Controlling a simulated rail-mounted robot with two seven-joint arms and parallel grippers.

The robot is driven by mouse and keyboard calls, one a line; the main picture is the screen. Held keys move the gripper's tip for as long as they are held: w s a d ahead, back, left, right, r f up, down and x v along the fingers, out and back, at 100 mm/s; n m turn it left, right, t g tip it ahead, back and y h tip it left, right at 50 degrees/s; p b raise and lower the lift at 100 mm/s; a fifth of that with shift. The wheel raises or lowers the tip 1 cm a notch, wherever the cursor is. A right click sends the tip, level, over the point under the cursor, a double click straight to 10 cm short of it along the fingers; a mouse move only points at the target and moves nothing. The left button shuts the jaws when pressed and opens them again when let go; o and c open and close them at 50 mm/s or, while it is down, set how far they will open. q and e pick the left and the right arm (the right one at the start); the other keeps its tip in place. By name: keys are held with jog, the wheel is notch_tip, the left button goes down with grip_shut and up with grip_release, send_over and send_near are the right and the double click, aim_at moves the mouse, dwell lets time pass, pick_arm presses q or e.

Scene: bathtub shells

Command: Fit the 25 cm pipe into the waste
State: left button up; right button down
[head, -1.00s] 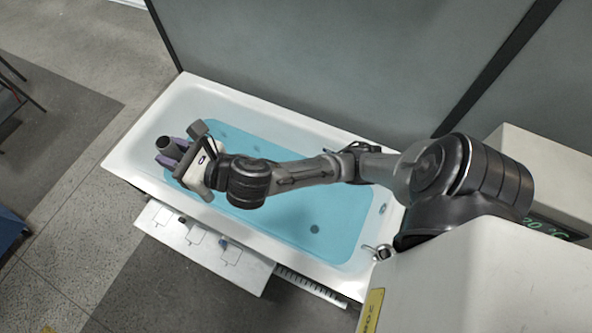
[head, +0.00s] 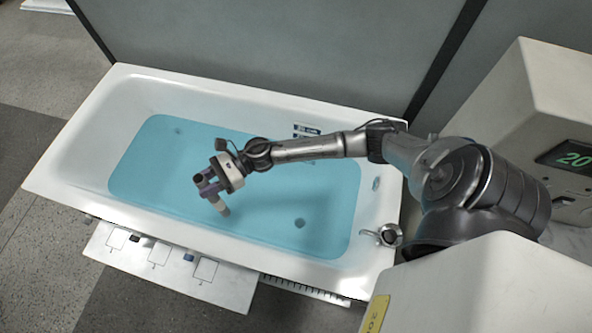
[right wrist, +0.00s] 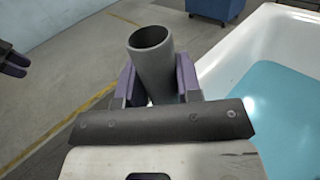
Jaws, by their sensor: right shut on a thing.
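My right gripper (head: 208,187) is shut on the grey hollow pipe (head: 222,208) over the tub's water. The pipe is slightly tilted in the head view, and its lower part looks paler; I cannot tell whether its end touches the water. In the right wrist view the pipe's open end (right wrist: 151,60) stands up between the purple fingers.
The white bathtub (head: 75,160) holds blue water. A tap (head: 388,235) sits on its right rim. A white board (head: 225,285) with outlined squares and small parts lies along the front. A box with a green display (head: 575,158) stands right. Grey panels close the back.

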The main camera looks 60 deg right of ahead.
jog(key=s+d+f+n+g+y+b, duration=0.1)
jog(key=s+d+f+n+g+b, duration=0.15)
jog(key=f, duration=0.45)
jog(key=s+d+f+n+g+y+b, duration=0.15)
jog(key=s+f+g+b, duration=0.25)
jog(key=f, duration=0.4)
jog(key=s+d+f+n+g+b, duration=0.2)
jog(key=s+d+f+g+b, duration=0.15)
jog(key=f, duration=0.35)
jog(key=s+d+f+n+g+h+b, duration=0.1)
jog(key=s+d+f+n+g+b, duration=0.4)
jog(key=s+d+f+g+b, duration=0.2)
notch_tip(320, 180, down, 3)
jog(key=s+d, duration=0.2)
jog(key=shift+s+d+f+n+h, duration=0.15)
jog(key=shift+s+d+n+h, duration=0.15)
jog(key=shift+d+h, duration=0.1)
jog(key=shift+f, duration=0.1)
jog(key=shift+f+b, duration=2.1)
jog(key=shift+f, duration=0.65)
